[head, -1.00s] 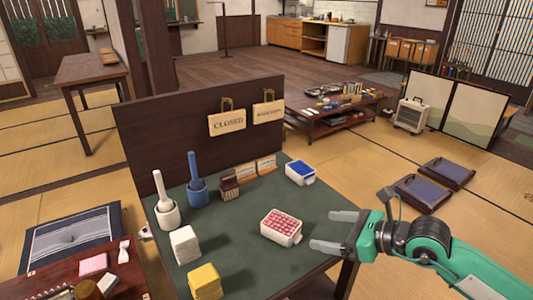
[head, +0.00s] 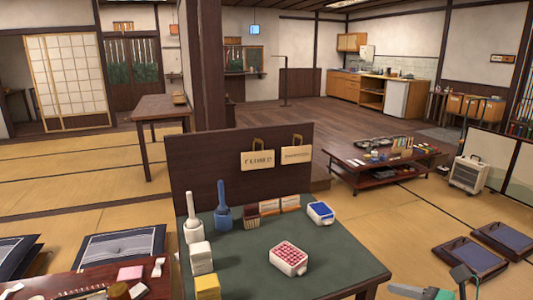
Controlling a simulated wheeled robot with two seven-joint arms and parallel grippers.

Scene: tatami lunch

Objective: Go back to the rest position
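My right gripper (head: 408,290) shows only in part at the bottom edge of the head view. One grey finger is visible near the table's right front side; the rest is cut off by the frame, so its opening cannot be read. It is apart from the white container of pink items (head: 289,260) on the green-topped table (head: 335,262). My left gripper is not in view.
The table also bears a blue-filled white container (head: 320,212), a white bottle (head: 192,225), a blue bottle (head: 223,212), white stack (head: 201,257) and yellow stack (head: 207,287). A dark panel (head: 205,160) with hanging signs stands behind. Dark cushions (head: 470,257) lie right.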

